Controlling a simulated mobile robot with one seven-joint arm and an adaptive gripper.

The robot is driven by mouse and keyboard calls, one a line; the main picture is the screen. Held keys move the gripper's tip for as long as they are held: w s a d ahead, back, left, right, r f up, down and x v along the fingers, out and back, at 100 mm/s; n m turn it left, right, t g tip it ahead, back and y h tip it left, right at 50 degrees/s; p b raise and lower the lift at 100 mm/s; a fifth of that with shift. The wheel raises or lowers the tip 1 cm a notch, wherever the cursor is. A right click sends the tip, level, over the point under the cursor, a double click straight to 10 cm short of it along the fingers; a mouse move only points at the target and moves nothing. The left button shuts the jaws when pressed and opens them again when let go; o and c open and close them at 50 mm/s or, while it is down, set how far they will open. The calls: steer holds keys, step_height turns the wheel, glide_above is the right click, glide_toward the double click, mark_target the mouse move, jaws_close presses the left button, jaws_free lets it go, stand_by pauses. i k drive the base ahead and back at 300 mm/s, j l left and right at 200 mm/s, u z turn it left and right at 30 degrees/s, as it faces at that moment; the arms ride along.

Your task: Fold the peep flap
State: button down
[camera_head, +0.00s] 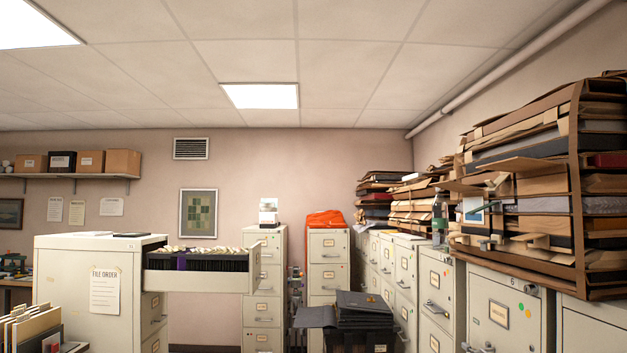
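No part clearly marked as the peep flap shows. A tan flap (512,164) sticks out from the front of the tall stack of folders and boxes (585,205) at the right. I cannot tell whether it is the peep flap. Just below and left of it, a pale panel with a picture or opening (473,209) shows at the stack's left edge. My gripper is not in view.
The stack is on cream filing cabinets (501,313) along the right wall. A green-tinted bottle (438,222) stands left of it. An open drawer of files (200,279) juts out at centre left. Dark folders (358,308) are piled at bottom centre.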

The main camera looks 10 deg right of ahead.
mark_target(448, 185)
steer(key=i+z, duration=0.2)
steer(key=i, duration=0.35)
steer(key=i+j+z, duration=0.25)
steer(key=i, duration=0.3)
